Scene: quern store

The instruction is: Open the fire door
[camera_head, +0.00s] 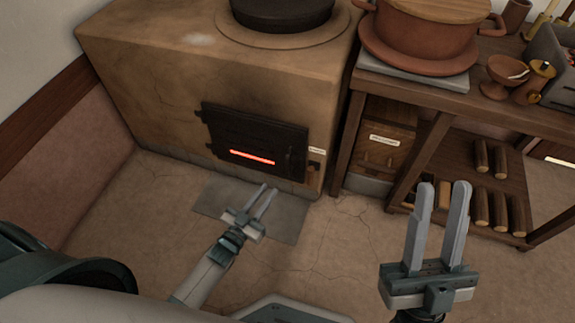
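The fire door (255,138) is a dark iron plate low on the front of a clay stove (170,90). It looks shut, and a red glow (252,157) shows through a slot near its bottom. A latch-like dark piece sits at its right edge. My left gripper (264,192) is in front of and below the door, over a grey floor plate, with its two fingers apart and nothing between them. It is apart from the door. My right gripper (441,190) is further right and nearer to me, fingers open and empty, in front of the wooden shelf.
A dark pan (282,12) sits on the stove top. A wooden table (490,98) at the right carries a clay pot (425,35) and bowls, with several logs (481,207) on its lower shelf. A labelled wooden box (384,140) stands between stove and shelf. Floor before the stove is clear.

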